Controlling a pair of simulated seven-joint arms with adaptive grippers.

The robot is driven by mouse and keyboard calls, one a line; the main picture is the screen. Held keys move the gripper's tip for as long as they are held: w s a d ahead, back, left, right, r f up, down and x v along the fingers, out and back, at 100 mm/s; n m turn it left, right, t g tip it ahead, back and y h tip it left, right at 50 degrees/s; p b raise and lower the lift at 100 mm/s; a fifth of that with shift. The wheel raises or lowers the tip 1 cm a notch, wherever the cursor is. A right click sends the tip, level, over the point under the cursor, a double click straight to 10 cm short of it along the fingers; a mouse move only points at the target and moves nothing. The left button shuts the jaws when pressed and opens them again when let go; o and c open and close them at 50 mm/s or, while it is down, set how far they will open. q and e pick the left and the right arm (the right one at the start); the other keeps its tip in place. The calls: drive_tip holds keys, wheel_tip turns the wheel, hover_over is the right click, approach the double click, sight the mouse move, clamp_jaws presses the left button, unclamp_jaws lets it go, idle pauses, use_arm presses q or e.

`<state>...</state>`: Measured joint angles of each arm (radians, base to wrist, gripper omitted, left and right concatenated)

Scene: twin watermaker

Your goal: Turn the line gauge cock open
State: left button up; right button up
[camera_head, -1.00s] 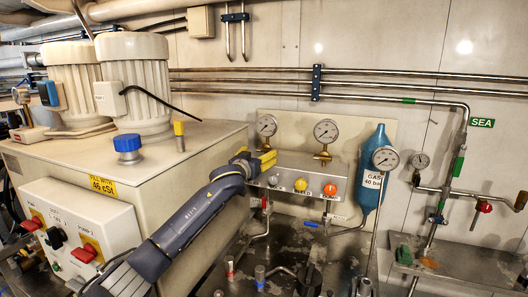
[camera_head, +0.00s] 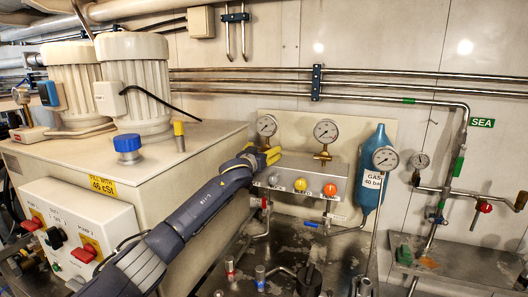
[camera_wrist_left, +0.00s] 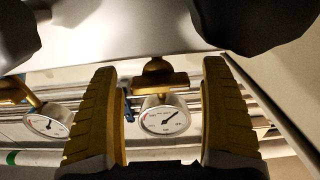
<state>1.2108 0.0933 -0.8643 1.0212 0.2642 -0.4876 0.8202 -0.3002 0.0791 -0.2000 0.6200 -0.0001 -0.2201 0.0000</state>
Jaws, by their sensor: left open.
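My left gripper (camera_head: 271,155) is at the left end of the grey manifold block (camera_head: 300,172), just below the left round gauge (camera_head: 267,125). In the left wrist view its two yellow fingers (camera_wrist_left: 160,68) are spread and open. A brass cock with a bar handle (camera_wrist_left: 158,82) shows between them, next to a white-faced gauge (camera_wrist_left: 163,119). No finger clearly touches it, and the lettering is too small to read. In the head view the gripper hides this cock. A second gauge (camera_head: 326,131) stands to the right on its own brass cock (camera_head: 323,153). My right gripper is not in view.
A blue gas bottle (camera_head: 373,172) with a gauge stands to the right. The tank with two motors (camera_head: 133,82) fills the left. Pipes (camera_head: 420,86) run along the wall behind.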

use_arm(q)
drive_tip(key=shift+c, duration=0.4)
clamp_jaws()
idle(1.3)
